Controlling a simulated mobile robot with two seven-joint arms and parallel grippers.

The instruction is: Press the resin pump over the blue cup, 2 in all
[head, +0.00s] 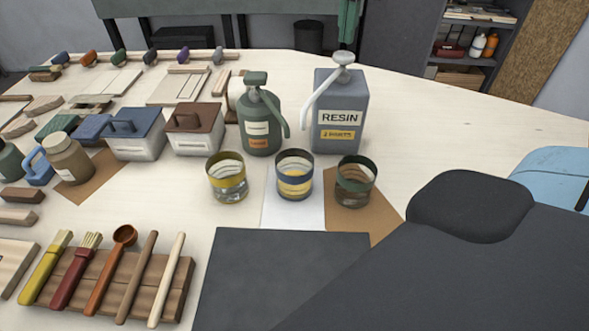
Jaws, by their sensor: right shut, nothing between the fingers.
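The resin pump is a grey-blue jug (341,92) labelled RESIN, with a pale pump head (344,59) on top. Its pale spout (322,96) slopes down to the left, its tip above and behind the blue cup. The blue-rimmed clear cup (294,183) stands upright on a white sheet (293,213), with something yellowish showing inside. My right gripper (470,205) is a dark shape at lower right, shut and empty, apart from pump and cup; its fingertips are not clearly seen. My left gripper is not in view.
A green pump bottle (259,128) stands left of the resin jug. A yellow-rimmed cup (228,184) and a green-rimmed cup (354,187) flank the blue one. A tool rack (110,275) lies at lower left. The table right of the jug is clear.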

